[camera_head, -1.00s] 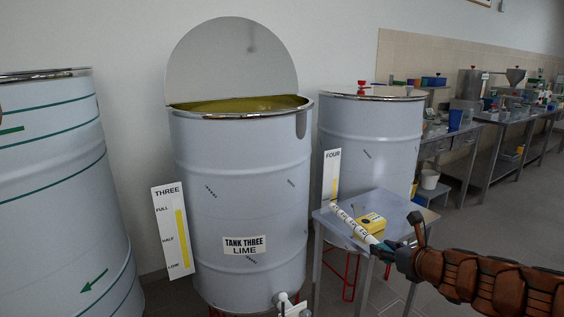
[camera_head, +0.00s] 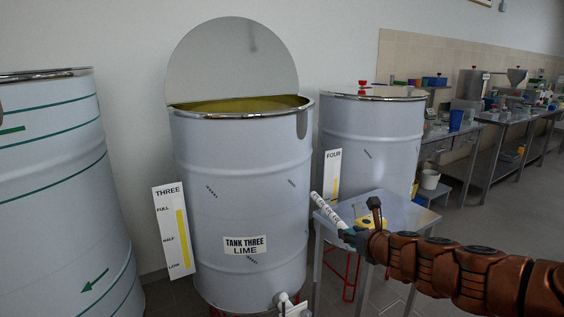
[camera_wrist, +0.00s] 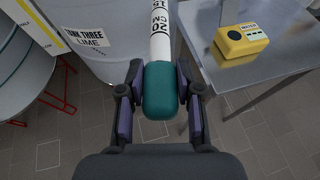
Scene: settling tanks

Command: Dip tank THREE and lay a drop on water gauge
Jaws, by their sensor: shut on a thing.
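Tank THREE (camera_head: 240,180) is a pale drum labelled "TANK THREE LIME", with its lid raised and yellow-green liquid (camera_head: 240,104) near its rim; it also shows in the wrist view (camera_wrist: 100,50). My gripper (camera_wrist: 158,95) is shut on the teal handle (camera_wrist: 160,92) of a white marked dipstick (camera_head: 325,209), whose shaft is lettered. The stick points up and left, in front of the small table, apart from the liquid. The yellow water gauge (camera_wrist: 241,41) lies on the table, marked "WATER"; in the head view it is partly hidden behind my wrist (camera_head: 368,222).
The small metal table (camera_wrist: 262,78) stands right of tank THREE. Tank FOUR (camera_head: 372,140) is closed, behind the table. A level board (camera_head: 172,230) marked THREE stands at the tank's left. A tap (camera_head: 288,305) sticks out low in front. Benches (camera_head: 490,118) line the right wall.

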